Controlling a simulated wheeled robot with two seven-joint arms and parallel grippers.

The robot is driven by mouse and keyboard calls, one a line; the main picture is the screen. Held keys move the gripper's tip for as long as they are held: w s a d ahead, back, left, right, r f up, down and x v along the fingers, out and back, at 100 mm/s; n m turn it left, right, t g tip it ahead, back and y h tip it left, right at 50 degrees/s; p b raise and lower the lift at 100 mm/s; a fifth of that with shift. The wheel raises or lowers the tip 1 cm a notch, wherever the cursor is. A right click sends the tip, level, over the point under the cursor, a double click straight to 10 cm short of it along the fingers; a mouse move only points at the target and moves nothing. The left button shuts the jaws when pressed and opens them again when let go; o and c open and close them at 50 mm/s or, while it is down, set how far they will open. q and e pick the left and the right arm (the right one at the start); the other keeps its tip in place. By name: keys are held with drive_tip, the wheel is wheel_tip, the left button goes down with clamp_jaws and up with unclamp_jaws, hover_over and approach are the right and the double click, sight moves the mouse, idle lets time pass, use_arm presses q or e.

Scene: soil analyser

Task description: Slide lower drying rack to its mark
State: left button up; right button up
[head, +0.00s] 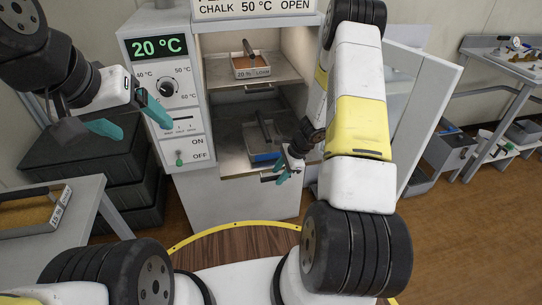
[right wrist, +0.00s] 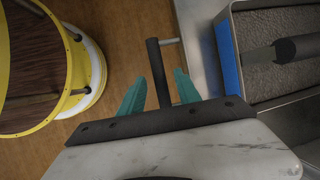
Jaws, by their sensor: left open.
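The lower drying rack (head: 230,150) is a metal shelf in the open oven, carrying a dark blue-fronted tray (head: 262,157). In the right wrist view the rack's metal front edge (right wrist: 203,60) lies beside the tray's blue front (right wrist: 229,60). A dark bar handle (right wrist: 154,58) stands off that edge on a thin rod. My right gripper (head: 284,176) is at the rack's front; in the right wrist view its teal fingers (right wrist: 160,92) stand apart, one on each side of the handle, with small gaps. My left gripper (head: 132,118) is open and empty before the control panel. The mark cannot be made out.
The upper rack (head: 220,73) holds a tray labelled 20 % LOAM (head: 252,66). The oven door (head: 425,100) stands open at the right. The control panel (head: 170,90) reads 20 °C. A side table (head: 85,205) at the left carries another soil tray (head: 60,217). Dark crates (head: 75,165) stand behind it.

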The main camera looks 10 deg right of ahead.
clamp_jaws()
idle(1.5)
